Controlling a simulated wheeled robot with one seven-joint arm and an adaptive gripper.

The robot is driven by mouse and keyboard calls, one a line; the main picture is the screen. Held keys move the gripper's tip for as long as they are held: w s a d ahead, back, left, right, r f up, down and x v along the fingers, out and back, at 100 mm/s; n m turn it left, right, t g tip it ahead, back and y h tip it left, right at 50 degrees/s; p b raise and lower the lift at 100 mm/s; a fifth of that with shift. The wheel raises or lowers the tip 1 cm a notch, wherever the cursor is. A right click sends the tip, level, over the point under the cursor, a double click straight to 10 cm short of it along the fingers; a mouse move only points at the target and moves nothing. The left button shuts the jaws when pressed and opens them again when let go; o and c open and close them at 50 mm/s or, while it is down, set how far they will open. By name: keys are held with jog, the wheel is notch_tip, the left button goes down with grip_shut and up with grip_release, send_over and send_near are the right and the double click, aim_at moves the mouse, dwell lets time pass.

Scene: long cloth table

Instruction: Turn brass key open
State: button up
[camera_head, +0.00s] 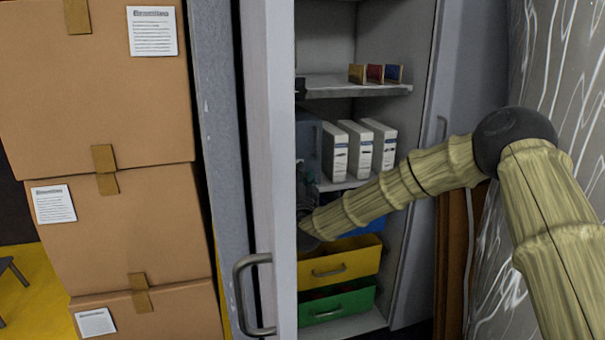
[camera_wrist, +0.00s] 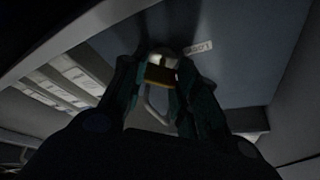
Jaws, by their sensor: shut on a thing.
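My gripper (camera_wrist: 158,84) is inside the open cabinet, with its two dark green fingers shut on the brass key (camera_wrist: 160,75). The brass part shows as a small yellow piece between the fingertips, below a paler round metal part. Behind it is a blue-grey panel with a small white label (camera_wrist: 198,48). In the head view, my gripper (camera_head: 306,198) is partly hidden behind the cabinet door's edge, in front of a grey box (camera_head: 308,140). The key is hidden there. How far the key is turned cannot be told.
The cabinet door (camera_head: 270,170) stands open on the left of the shelves. White binders (camera_head: 360,150) stand on the middle shelf, close to my arm. Yellow (camera_head: 340,257) and green (camera_head: 340,305) drawers are below. Cardboard boxes (camera_head: 110,220) are stacked left.

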jog(key=shift+r+m+g+h+p, duration=0.1)
jog(key=shift+m+g+h+p, duration=0.45)
jog(key=shift+m, duration=1.25)
jog(key=shift+f+m+g+h+p, duration=0.1)
jog(key=shift+m+g+h+p, duration=0.4)
jog(key=shift+m, duration=1.3)
jog(key=shift+r+m+g+h+p, duration=0.1)
jog(key=shift+m+g+h+p, duration=0.15)
jog(key=shift+m+g+p, duration=1.05)
jog(key=shift+m+t+b, duration=0.5)
jog(key=shift+m+t, duration=0.05)
jog(key=shift+m, duration=0.05)
jog(key=o, duration=1)
